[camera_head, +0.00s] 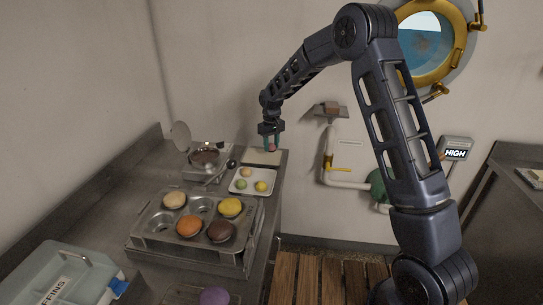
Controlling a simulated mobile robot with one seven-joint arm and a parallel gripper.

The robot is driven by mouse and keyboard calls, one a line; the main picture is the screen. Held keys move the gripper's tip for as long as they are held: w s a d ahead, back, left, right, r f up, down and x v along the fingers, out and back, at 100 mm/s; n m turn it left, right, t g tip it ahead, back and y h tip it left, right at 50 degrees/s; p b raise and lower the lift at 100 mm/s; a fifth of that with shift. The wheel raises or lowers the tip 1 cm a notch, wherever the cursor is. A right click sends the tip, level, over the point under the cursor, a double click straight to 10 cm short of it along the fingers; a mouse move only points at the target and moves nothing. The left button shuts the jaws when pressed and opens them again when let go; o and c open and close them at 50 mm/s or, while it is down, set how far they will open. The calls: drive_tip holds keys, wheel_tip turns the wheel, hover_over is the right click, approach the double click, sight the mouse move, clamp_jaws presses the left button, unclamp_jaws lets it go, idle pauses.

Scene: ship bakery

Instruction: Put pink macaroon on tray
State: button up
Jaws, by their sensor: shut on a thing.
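My gripper (271,145) is at the far end of the metal counter, pointing down. It is shut on a small pinkish macaroon (272,148), which is partly hidden between the fingers. The macaroon is above a pale flat board (257,158) at the counter's far edge; whether it touches the board is too small to tell. A small white tray (251,192) lies just in front of the board, nearer to me. It holds three small round macaroons in greenish and yellow tones. My gripper is beyond the tray and a little to its right.
A muffin tin (148,243) with several muffins stands in front of the white tray. A pot with an open lid (205,158) is to the tray's left. A blue-grey box (58,275) sits near left. A wall with pipes (330,150) is behind the arm.

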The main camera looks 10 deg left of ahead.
sight(271, 161)
drive_tip(key=shift+f, duration=2.75)
drive_tip(key=shift+f, duration=0.1)
drive_tip(key=o, duration=0.7)
wheel_tip(271, 161, up, 12)
drive_tip(key=shift+r, duration=0.1)
